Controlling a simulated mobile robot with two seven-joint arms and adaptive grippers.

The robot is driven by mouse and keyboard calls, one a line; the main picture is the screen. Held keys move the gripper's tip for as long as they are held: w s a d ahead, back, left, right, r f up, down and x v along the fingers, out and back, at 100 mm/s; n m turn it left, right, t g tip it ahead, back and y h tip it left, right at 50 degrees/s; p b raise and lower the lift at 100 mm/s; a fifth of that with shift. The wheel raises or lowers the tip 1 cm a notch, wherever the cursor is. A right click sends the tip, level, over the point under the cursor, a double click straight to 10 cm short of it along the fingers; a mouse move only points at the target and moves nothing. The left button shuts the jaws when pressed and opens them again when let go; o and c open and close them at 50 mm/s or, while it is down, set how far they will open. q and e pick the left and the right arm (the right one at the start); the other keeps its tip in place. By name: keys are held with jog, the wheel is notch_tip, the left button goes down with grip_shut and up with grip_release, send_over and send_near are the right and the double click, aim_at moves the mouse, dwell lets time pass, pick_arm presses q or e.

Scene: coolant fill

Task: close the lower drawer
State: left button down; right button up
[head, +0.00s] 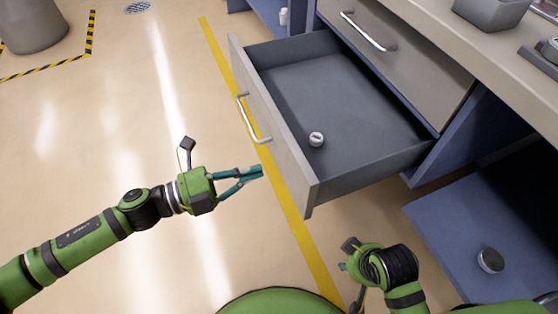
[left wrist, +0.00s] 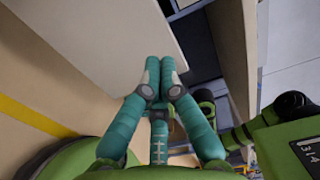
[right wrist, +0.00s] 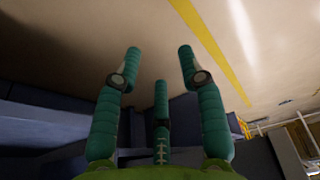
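The lower drawer (head: 355,115) is pulled out of the bench, with a grey inside and a beige front (head: 262,120) that carries a silver bar handle (head: 251,118). A small round metal cap (head: 316,139) lies on the drawer floor near the front. My left gripper (head: 258,171) is just outside the drawer front, below the handle; its fingertips look together in the left wrist view (left wrist: 160,66), with nothing seen between them. Whether it touches the front is unclear. My right gripper (head: 344,266) is below the drawer near the picture's bottom; its fingers are apart and empty in the right wrist view (right wrist: 160,65).
A shut upper drawer (head: 400,55) with a bar handle sits above the open one, under the countertop (head: 465,50). A blue lower shelf (head: 455,225) with a dark round knob-like piece (head: 490,260) is at right.

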aim_at(292, 158)
pick_arm(q)
jog(key=x, duration=0.4)
jog(key=shift+w+d, duration=0.15)
jog(key=shift+d, duration=0.2)
jog(key=shift+x, duration=0.8)
pick_arm(e)
jog(key=shift+r, duration=0.45)
jog(key=shift+s, duration=0.1)
